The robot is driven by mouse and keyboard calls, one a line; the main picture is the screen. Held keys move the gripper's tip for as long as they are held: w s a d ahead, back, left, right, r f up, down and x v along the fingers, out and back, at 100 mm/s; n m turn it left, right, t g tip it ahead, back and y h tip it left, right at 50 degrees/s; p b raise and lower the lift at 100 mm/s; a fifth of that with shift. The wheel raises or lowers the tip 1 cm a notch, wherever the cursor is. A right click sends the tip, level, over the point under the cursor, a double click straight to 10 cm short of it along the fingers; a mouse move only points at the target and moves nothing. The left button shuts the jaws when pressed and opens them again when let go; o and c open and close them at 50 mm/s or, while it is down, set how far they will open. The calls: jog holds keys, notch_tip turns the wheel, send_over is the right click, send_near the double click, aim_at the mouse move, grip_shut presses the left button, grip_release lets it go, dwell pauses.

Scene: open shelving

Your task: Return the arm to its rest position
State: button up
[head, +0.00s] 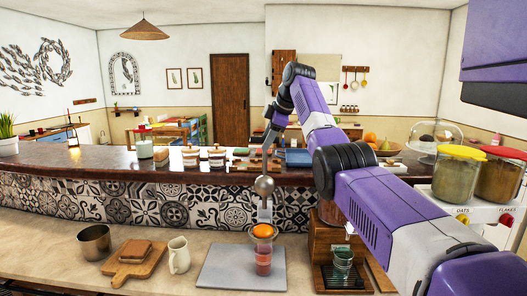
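My purple and grey arm reaches from the right edge across the view to a bend at the upper middle, above the counter. Beyond the bend, thin grey parts point down and slightly left. My gripper (270,138) seems to be at their lower end, small and against the dark counter. I cannot make out its fingers or whether it holds anything. The glass stands on a grey mat (241,268). I cannot tell whether the knob touches my gripper.
Jars (457,177) stand at right. The raised dark counter (75,160) holds several small items.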

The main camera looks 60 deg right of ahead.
jog(key=shift+v, duration=1.2)
